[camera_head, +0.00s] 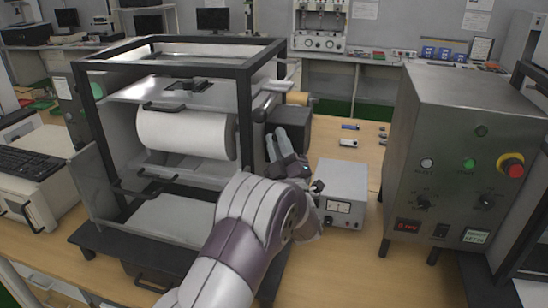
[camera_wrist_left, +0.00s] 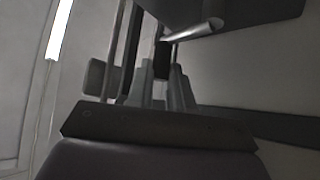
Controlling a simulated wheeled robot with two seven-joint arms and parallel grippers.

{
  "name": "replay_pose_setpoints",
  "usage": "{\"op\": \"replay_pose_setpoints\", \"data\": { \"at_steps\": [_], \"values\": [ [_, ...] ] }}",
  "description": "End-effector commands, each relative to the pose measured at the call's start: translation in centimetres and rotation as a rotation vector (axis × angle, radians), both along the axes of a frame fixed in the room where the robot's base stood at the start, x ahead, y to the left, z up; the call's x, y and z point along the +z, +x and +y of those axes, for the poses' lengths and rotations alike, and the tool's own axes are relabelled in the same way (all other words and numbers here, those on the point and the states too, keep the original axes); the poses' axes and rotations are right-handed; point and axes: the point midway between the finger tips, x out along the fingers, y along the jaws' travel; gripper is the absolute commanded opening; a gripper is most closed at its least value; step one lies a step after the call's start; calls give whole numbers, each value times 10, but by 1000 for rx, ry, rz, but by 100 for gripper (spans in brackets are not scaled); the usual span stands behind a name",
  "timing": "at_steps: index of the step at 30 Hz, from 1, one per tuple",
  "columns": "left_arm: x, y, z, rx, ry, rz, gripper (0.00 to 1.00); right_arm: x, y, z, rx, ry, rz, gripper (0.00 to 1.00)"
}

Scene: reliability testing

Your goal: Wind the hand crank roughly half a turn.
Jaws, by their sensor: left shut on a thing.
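The test machine (camera_head: 248,100) is a black open frame around a white drum (camera_head: 188,134). My left arm comes in from the bottom of the head view. My left gripper (camera_head: 276,146) is at the machine's right side, in front of a black box (camera_head: 296,130). It is shut on the hand crank's grip, which the fingers mostly hide in the head view. In the left wrist view a dark piece of the crank (camera_wrist_left: 162,60) shows between the fingers, with a bright metal rod (camera_wrist_left: 195,31) just above. The right gripper is not in view.
A small grey meter box (camera_head: 342,185) stands close to the right of my left wrist. A large grey control cabinet (camera_head: 455,110) with a red button stands further right. Small cylinders (camera_head: 348,142) lie on the wooden table between them. A keyboard (camera_head: 35,160) is at the left.

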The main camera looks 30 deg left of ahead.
Motion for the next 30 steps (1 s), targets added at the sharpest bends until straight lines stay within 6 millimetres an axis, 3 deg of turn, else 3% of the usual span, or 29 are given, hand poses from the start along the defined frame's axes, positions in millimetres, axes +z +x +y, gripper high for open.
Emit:
{"op": "replay_pose_setpoints", "data": {
  "at_steps": [8,9,20,30],
  "values": [
    [-2,0,0,0,1,11,0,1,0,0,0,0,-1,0],
    [-3,0,0,0,0,10,32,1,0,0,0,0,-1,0],
    [-8,-4,-5,-2,-1,9,32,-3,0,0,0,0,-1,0],
    [-56,-54,-59,-4,0,10,32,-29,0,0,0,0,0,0]
  ]
}}
